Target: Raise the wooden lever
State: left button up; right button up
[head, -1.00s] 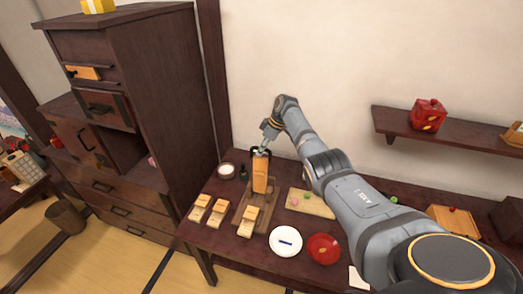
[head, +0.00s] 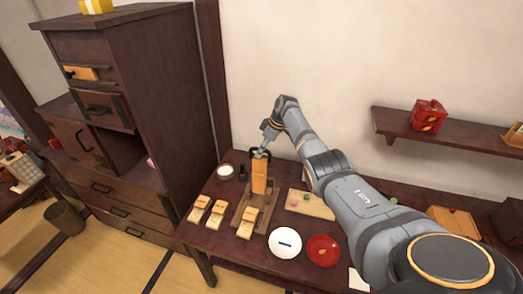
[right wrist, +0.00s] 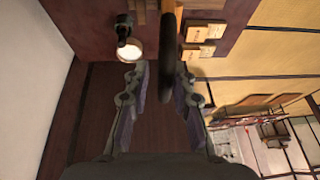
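The wooden lever (head: 260,178) is an orange-brown block with a dark handle at its top. It stands close to upright on a brown wooden base (head: 240,222) on the table. My right gripper (head: 261,153) is at the lever's top, reaching in from the right. In the right wrist view, the dark handle (right wrist: 168,60) runs between the two fingers of the gripper (right wrist: 163,90). The fingers are apart, with a gap on the handle's left side. Whether the right finger touches it I cannot tell. My left gripper is in no view.
Small wooden blocks (head: 217,212) lie around the base's front left. A white plate (head: 285,243) and a red bowl (head: 323,250) are in front. A board with sweets (head: 310,204) lies right, under my arm. A white cup (head: 225,170) and a tall cabinet (head: 165,90) are left.

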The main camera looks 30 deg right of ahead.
jog(key=v, duration=1.2)
jog(key=shift+a, duration=0.15)
